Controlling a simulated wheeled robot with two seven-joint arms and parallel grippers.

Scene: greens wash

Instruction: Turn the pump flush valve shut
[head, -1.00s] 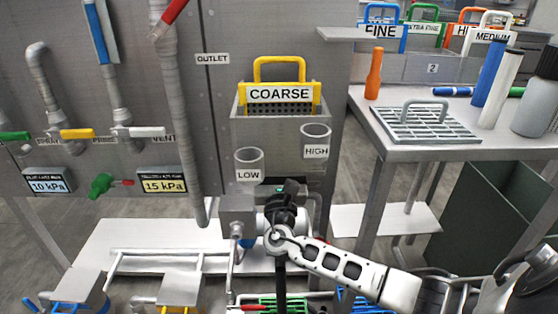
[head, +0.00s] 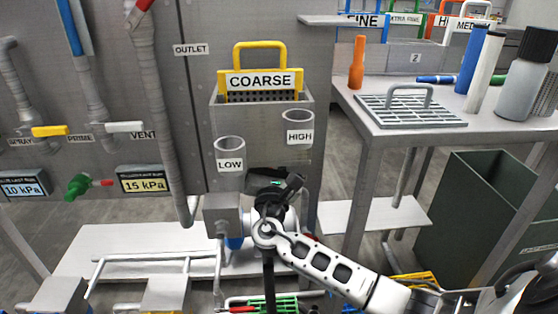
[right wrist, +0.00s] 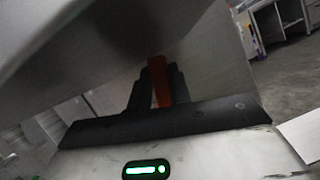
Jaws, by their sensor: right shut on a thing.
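My right gripper (head: 275,185) is low in front of the steel panel, below the LOW and HIGH cups. In the right wrist view its two dark fingers (right wrist: 160,88) are closed on a narrow red handle (right wrist: 158,78), seen end on between them. I take this as the pump flush valve handle; its label and body are hidden. In the head view my wrist and arm cover the gripped spot, and only a bit of red shows beside it. My left gripper is not in view.
A grey box (head: 221,215) and a ribbed hose (head: 160,110) sit just left of my gripper. The COARSE basket (head: 262,82) hangs above. A grey surface hangs close over the wrist camera.

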